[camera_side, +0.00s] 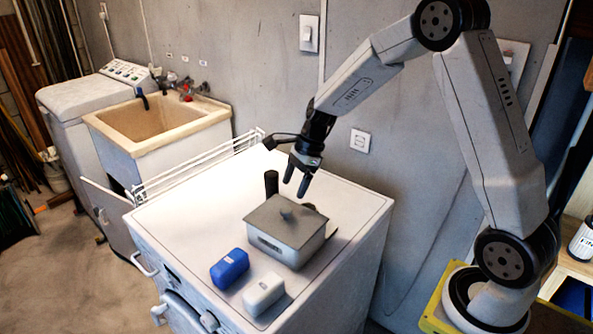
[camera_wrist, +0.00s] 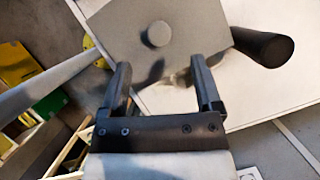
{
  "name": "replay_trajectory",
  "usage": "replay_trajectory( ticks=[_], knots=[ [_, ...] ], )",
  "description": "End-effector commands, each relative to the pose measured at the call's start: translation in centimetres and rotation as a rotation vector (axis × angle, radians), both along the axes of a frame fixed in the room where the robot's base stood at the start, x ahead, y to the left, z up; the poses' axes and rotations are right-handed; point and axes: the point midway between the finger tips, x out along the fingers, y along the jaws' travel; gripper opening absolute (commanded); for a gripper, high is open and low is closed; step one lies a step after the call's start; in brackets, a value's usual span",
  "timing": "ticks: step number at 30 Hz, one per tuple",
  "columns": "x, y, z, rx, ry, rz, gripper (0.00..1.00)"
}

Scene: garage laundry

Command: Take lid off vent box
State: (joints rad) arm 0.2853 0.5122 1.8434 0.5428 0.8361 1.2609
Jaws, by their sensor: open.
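The vent box (camera_side: 275,249) is a grey box on the white machine top, with its flat grey lid (camera_side: 270,221) on it. A small round knob (camera_side: 286,213) stands at the lid's middle. In the wrist view the lid (camera_wrist: 120,32) fills the top centre, and the knob (camera_wrist: 158,34) lies ahead of the fingers, between their lines. My gripper (camera_side: 295,188) is open and empty, pointing down above the box and apart from the knob. Both fingers also show in the wrist view (camera_wrist: 162,80).
A blue block (camera_side: 230,268) and a white block (camera_side: 263,294) lie in front of the box. A dark cylinder (camera_side: 271,183) stands behind it and shows in the wrist view (camera_wrist: 265,47). The machine top (camera_side: 185,222) is clear at left. A white rack (camera_side: 200,166) borders its back left.

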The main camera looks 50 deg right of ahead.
Motion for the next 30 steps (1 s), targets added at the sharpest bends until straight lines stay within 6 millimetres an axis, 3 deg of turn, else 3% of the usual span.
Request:
replay_trajectory(
  ticks=[9, 20, 30],
  knots=[
    [0.2, 0.9, -2.2, -0.001, 0.002, 0.005, 0.82],
    [0.3, 1.2, -3.0, 0.0, 0.002, 0.004, 0.82],
    [0.7, 2.4, -6.4, -0.001, 0.002, 0.006, 0.82]
  ],
)
